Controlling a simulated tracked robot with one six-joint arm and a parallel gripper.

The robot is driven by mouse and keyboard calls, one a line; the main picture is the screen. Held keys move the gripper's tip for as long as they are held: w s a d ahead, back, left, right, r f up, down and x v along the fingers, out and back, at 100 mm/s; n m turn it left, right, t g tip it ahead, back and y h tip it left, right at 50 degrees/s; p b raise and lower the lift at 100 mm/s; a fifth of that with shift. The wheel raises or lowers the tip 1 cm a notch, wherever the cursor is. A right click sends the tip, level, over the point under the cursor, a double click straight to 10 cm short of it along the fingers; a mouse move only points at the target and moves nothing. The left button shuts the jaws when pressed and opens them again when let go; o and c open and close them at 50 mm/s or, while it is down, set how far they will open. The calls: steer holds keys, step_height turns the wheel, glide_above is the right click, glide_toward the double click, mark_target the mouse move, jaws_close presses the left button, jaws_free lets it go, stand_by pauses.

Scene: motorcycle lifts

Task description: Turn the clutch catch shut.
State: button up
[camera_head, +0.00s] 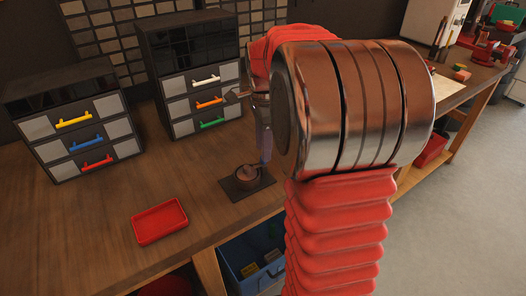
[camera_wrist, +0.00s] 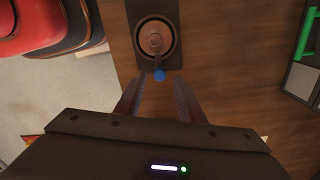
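The clutch catch (camera_wrist: 153,36) is a round copper-brown knob on a dark square plate, with a short lever ending in a blue tip (camera_wrist: 160,76). In the head view the catch (camera_head: 246,173) sits on the wooden bench near its front edge. My gripper (camera_wrist: 158,86) is open, its two fingers apart on either side of the line of the lever. The blue tip shows between or just beyond the fingertips, and I see no contact. In the head view my gripper (camera_head: 265,150) is above the catch, partly hidden behind my arm.
A red tray (camera_head: 160,222) lies on the bench left of the catch. A blue bin (camera_head: 250,262) is under the bench. Bare bench lies between tray and cabinets.

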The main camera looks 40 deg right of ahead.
step_height(320, 180, up, 11)
stand_by(0.4)
stand_by(0.5)
steer(key=s+a+f+n+t, duration=0.2)
steer(key=s+a+f+n, duration=0.1)
steer(key=s+a+n, duration=0.5)
steer(key=s+a+f+n+t, duration=0.3)
steer(key=s+a+n, duration=0.5)
steer(key=a+n, duration=0.5)
steer(key=shift+a+f+n+t, duration=0.35)
steer(key=shift+a+f, duration=0.3)
steer(key=shift+a, duration=0.35)
steer(key=shift+s, duration=0.1)
